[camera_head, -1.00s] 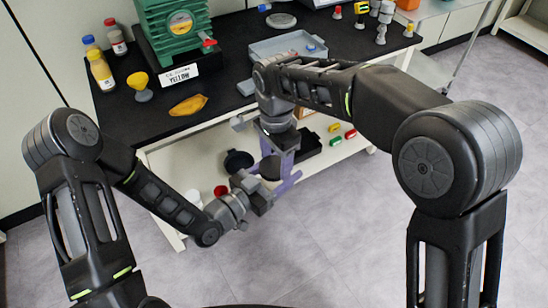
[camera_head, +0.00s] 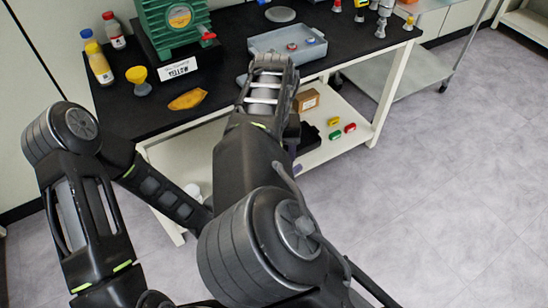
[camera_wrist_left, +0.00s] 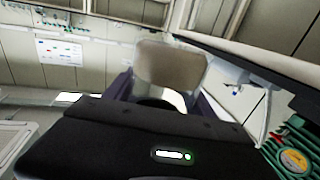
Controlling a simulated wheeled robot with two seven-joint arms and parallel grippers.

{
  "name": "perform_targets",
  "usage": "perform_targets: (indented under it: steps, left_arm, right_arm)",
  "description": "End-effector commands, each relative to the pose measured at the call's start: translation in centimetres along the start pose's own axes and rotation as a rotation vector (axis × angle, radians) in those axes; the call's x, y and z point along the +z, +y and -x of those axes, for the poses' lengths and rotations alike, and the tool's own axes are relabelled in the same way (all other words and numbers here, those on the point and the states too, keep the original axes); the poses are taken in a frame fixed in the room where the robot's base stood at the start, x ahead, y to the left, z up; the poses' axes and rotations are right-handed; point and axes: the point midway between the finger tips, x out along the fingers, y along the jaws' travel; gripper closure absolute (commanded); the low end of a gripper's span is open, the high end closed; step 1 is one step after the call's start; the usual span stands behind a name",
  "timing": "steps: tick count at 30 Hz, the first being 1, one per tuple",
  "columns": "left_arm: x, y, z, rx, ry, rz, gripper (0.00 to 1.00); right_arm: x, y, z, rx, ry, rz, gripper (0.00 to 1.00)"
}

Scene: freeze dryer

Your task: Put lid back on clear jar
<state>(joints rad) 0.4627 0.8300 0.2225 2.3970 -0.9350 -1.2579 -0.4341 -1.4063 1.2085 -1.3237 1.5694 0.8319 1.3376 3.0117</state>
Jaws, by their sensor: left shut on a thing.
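In the left wrist view the dark body of my left gripper (camera_wrist_left: 165,112) fills the lower part. It is shut on a dark rounded piece that looks like the lid (camera_wrist_left: 152,103), of which only the top edge shows. A translucent brownish-grey panel (camera_wrist_left: 170,65) stands up beyond it, between purple parts (camera_wrist_left: 122,84); I cannot tell whether it belongs to the clear jar. In the head view my left forearm runs in from the left and its gripper is hidden behind my right arm. My right gripper is hidden too. I cannot make out the jar in the head view.
The black tabletop (camera_head: 140,108) carries a green machine (camera_head: 172,38), a yellow funnel-shaped thing (camera_head: 138,76), bottles (camera_head: 98,64), an orange-yellow piece (camera_head: 187,99) and a grey tray (camera_head: 268,42). The lower shelf (camera_head: 320,152) holds a cardboard box (camera_head: 306,101) and small coloured pieces (camera_head: 350,128). Floor is clear at right.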

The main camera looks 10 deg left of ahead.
Motion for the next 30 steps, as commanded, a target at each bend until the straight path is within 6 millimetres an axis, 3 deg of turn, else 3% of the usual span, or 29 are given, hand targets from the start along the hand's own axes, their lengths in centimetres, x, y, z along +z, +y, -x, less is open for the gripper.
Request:
perform_targets:
  steps: [10, 11, 18, 30]
  left_arm:
    - [-0.02, -0.38, 0.02, -0.009, 0.001, 0.003, 1.00]
    - [0.00, -0.38, 0.03, -0.009, 0.000, 0.003, 1.00]
    - [0.04, -0.24, 0.03, -0.006, -0.001, 0.003, 1.00]
    - [0.05, -0.13, 0.03, -0.004, -0.001, 0.003, 1.00]
  right_arm:
    - [0.05, 0.03, 0.21, 0.002, -0.007, -0.021, 0.75]
    - [0.06, 0.03, 0.22, 0.002, -0.007, -0.020, 0.37]
    - [0.12, 0.09, 0.25, 0.002, -0.009, -0.019, 0.18]
    - [0.38, 0.06, 0.40, 0.007, -0.018, 0.029, 0.19]
